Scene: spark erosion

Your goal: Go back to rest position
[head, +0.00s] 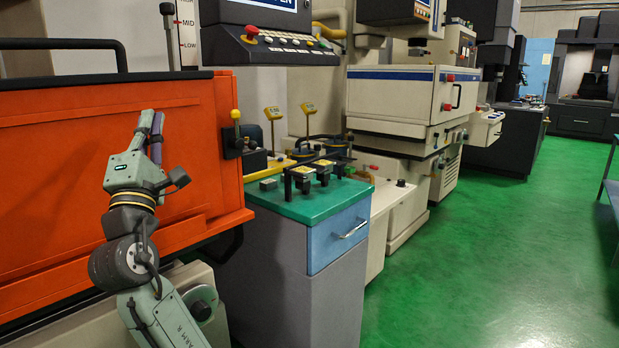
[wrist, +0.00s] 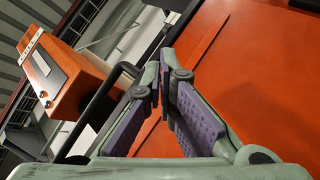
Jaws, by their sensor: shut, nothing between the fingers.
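My gripper (head: 151,128) is raised at the left of the head view, with its fingers pointing up. It is in front of the orange machine panel (head: 60,150). In the wrist view, my gripper (wrist: 161,95) has its green fingers with purple pads drawn together at the tips, with nothing between them. The orange panel (wrist: 250,70) fills the right side of that view. I cannot tell how far the fingers are from the panel.
A cart with a green top (head: 310,200) and a blue drawer (head: 338,237) stands right of my arm, holding several small tools. Cream machines (head: 400,95) stand behind. An orange box (wrist: 60,75) shows in the wrist view.

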